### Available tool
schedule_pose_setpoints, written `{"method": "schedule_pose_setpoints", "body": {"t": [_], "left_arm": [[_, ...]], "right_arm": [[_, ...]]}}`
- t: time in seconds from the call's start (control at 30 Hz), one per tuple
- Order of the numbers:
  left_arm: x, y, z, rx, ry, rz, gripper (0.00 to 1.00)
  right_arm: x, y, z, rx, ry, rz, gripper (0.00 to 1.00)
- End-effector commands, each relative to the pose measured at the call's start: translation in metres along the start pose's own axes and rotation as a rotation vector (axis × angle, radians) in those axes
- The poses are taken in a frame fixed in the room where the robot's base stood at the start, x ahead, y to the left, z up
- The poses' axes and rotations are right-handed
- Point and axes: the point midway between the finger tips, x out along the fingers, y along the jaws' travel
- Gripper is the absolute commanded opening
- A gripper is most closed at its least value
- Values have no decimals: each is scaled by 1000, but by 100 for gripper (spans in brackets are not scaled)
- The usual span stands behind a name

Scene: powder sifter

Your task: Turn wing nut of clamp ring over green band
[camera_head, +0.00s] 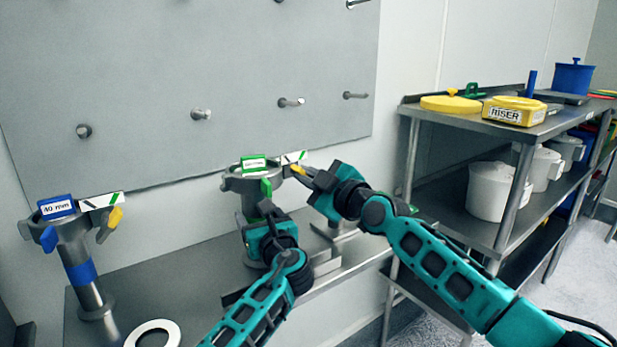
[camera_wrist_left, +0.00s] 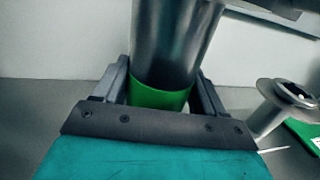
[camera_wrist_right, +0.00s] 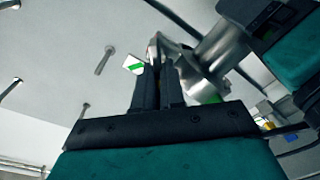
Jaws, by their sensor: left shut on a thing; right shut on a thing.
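The clamp ring (camera_head: 236,183) is a grey metal collar with a green-edged label and a green lever (camera_head: 266,187), on top of the steel pipe in the middle. My left gripper (camera_head: 256,214) is shut around this pipe below the ring; in the left wrist view the green band (camera_wrist_left: 160,96) lies between its fingers. A yellow wing nut (camera_head: 299,169) is at the ring's right side. My right gripper (camera_head: 307,174) is shut on it, and the fingers hide most of it. In the right wrist view the closed fingers (camera_wrist_right: 158,68) meet beside the ring (camera_wrist_right: 190,68).
A second pipe with a blue band (camera_head: 82,272), blue lever and yellow wing nut (camera_head: 115,216) stands at left. A white ring (camera_head: 153,333) lies on the bench. A pegboard (camera_head: 180,90) is behind. A shelf at right holds yellow parts (camera_head: 514,110) and white pots (camera_head: 497,190).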

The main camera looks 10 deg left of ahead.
Motion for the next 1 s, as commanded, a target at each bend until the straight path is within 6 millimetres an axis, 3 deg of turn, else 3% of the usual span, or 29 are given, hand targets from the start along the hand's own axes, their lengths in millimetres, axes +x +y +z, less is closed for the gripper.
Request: {"method": "schedule_pose_setpoints", "body": {"t": [0.37,1.0], "left_arm": [[0,0,-1,1,1,-1,5],[0,0,-1,1,1,-1,5]], "right_arm": [[0,1,0,179,0,1,0],[0,4,2,780,1,1,0]]}}
